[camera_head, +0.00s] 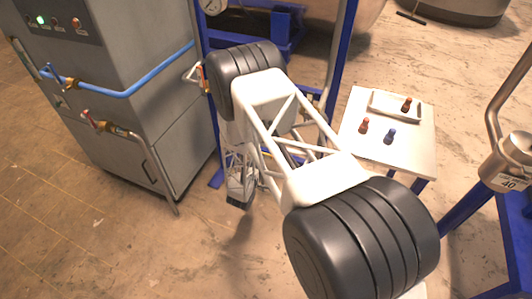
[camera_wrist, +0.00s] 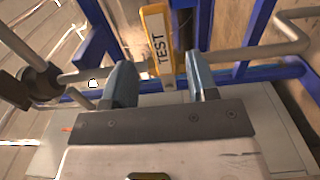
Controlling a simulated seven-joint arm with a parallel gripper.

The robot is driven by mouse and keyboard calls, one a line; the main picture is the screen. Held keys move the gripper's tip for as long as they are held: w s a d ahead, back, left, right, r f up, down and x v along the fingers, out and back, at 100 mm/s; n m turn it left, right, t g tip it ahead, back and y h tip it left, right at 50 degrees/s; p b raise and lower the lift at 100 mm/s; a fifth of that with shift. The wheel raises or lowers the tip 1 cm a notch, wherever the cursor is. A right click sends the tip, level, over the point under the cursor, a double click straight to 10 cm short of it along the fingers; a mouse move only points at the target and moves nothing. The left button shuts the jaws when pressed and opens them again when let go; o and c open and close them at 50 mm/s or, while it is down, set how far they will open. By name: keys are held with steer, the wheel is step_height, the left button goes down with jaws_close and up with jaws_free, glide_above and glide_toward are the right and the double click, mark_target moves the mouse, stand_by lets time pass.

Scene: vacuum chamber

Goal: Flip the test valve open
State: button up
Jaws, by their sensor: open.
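The test valve's yellow handle (camera_wrist: 157,38), with a pale label reading TEST, shows at the top middle of the wrist view. It points toward my gripper (camera_wrist: 162,80). My gripper is open, with one finger on each side of the handle's near end. The handle looks free between the fingers; I cannot tell whether either finger touches it. A grey pipe runs behind the fingers, and the valve body is mostly hidden. In the head view, my arm blocks a clear sight of the test valve.
Blue frame bars (camera_wrist: 240,73) and a dark pipe joint (camera_wrist: 42,82) lie close around my fingers. In the head view, a grey cabinet (camera_head: 130,65) with a blue hose stands left. A white table (camera_head: 410,150) with small coloured knobs stands right. Open floor lies in front.

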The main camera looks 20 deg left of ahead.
steer(key=shift+w, duration=0.15)
steer(key=w, duration=0.7)
steer(key=shift+w, duration=0.3)
steer(key=shift+d, duration=0.1)
jaws_close()
stand_by(0.4)
